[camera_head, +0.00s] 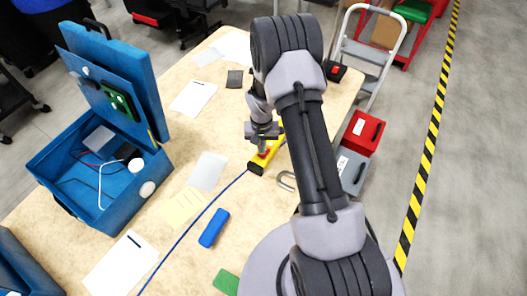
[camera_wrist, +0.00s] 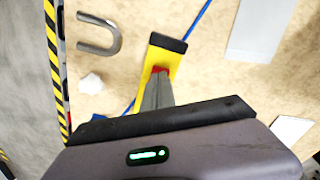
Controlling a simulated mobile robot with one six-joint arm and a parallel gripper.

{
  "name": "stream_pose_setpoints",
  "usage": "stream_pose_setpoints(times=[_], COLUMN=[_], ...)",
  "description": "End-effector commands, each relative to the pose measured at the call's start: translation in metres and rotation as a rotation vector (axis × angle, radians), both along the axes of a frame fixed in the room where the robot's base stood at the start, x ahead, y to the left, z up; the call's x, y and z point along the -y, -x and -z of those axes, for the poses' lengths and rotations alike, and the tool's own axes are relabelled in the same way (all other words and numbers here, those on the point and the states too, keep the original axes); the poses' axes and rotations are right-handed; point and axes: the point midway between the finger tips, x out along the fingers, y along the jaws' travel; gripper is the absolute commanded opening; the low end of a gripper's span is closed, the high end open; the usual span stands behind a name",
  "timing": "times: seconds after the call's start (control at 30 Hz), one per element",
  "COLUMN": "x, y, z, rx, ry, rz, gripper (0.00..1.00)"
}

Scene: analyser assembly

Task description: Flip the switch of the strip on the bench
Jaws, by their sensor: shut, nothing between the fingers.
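The yellow power strip (camera_head: 273,147) with black ends lies on the bench, partly hidden by my gripper in the head view. In the wrist view its yellow body (camera_wrist: 167,61) and one black end show above my fingers. Its red switch (camera_head: 263,153) sits near the black end, and a red part of it (camera_wrist: 160,70) shows at my fingertips. My gripper (camera_head: 262,145) points down over the strip with its fingers shut and empty. In the wrist view the fingertips (camera_wrist: 159,76) overlap the switch; I cannot tell whether they touch it. The switch's position is hidden.
A blue cable (camera_head: 198,214) runs along the bench (camera_head: 172,255). A grey U-shaped piece (camera_head: 286,181) lies close to the strip. An open blue case (camera_head: 115,205) stands left, with papers and a blue block (camera_head: 214,228) between. A red box (camera_head: 362,132) stands beyond the right edge.

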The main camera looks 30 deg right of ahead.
Motion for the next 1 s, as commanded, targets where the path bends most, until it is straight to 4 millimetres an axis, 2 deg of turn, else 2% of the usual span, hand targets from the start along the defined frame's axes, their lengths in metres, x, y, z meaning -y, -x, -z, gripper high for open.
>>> stream_pose_setpoints(times=[1.0], x=[0.000], y=[0.000], z=[0.015], rx=[0.000], ry=[0.000], rz=[0.000], gripper=[0.00])
